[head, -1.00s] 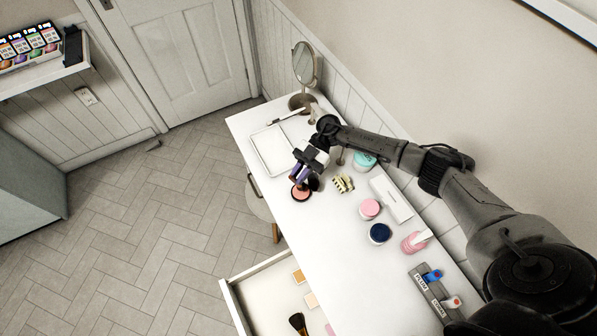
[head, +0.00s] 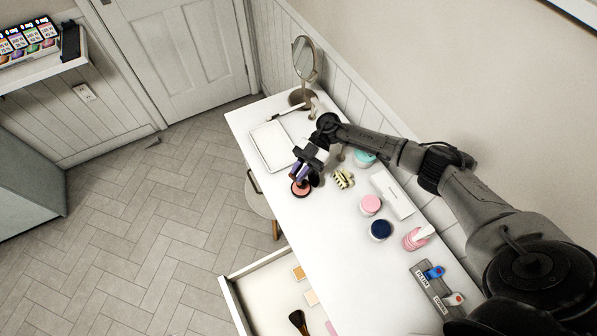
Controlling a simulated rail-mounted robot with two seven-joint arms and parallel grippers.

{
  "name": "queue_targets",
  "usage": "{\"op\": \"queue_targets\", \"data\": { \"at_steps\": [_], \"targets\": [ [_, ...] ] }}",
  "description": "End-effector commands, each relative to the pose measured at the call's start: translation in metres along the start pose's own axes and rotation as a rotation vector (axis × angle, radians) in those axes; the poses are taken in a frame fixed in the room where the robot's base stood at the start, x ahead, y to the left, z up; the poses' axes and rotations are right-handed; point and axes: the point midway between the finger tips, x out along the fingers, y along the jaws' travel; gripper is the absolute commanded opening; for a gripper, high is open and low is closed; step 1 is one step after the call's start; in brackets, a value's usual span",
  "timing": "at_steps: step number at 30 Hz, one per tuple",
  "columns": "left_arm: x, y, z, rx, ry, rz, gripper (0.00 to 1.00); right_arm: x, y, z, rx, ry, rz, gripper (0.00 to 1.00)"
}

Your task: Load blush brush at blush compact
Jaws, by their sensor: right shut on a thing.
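The blush compact (head: 299,189) is a small round dark case with a pinkish-orange pan, lying on the white table near its left edge. My right gripper (head: 300,175) is directly over it, pointing down. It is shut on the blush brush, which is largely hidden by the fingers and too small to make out. I cannot tell whether the brush tip touches the pan. A dark round part, perhaps the compact's lid, shows just right of the fingers. My left gripper is not in view.
A white tray (head: 257,150) and a round mirror (head: 305,60) are at the table's far end. A striped hair claw (head: 343,178), a pink jar (head: 370,205) and a navy jar (head: 381,230) stand nearby. An open drawer (head: 232,300) juts out at the table's left front.

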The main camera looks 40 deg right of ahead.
Motion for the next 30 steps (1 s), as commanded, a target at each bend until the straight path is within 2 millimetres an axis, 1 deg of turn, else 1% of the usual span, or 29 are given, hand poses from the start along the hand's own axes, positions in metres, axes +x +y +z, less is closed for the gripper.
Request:
{"op": "queue_targets", "data": {
  "at_steps": [15, 30],
  "targets": [
    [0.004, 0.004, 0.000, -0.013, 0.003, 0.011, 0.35, 0.002, 0.000, 0.005, 0.000, 0.000, 0.000, 0.00],
    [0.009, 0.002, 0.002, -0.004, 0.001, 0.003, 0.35, 0.003, 0.000, 0.011, 0.000, 0.000, 0.000, 0.00]
  ]
}}
